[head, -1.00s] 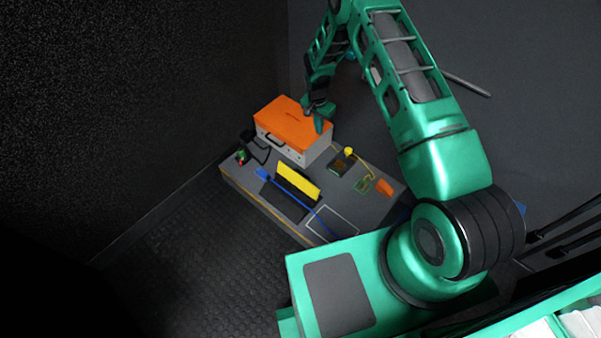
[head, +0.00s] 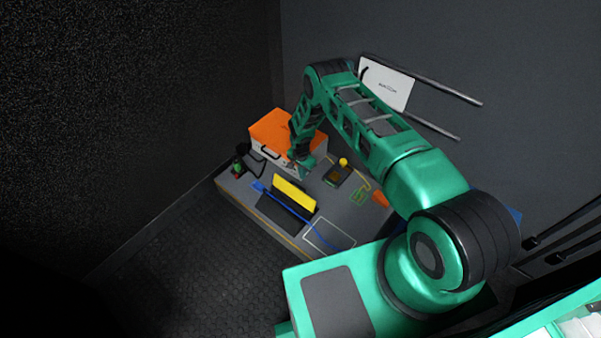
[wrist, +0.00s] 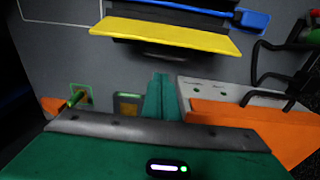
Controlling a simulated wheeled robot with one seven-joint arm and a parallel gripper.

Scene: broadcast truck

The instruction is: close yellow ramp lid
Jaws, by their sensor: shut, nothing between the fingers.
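The yellow ramp lid (head: 294,192) stands raised along the far side of its dark ramp base (head: 281,209) on the grey bench top. In the wrist view the yellow lid (wrist: 165,35) spans the upper middle. My gripper (head: 304,172) is beside the orange-topped box, just behind the lid in the head view. In the wrist view its green fingers (wrist: 161,80) are together and empty, pointing toward the lid with a visible gap. The hinge and most of the ramp base are hidden from the wrist view.
The orange-topped box (head: 268,128) stands close to my gripper. A blue cable (head: 312,226) runs across the ramp from a blue plug (head: 258,187). A dark block (head: 338,176) with a yellow knob is to the right. A white outlined area (head: 331,236) is clear.

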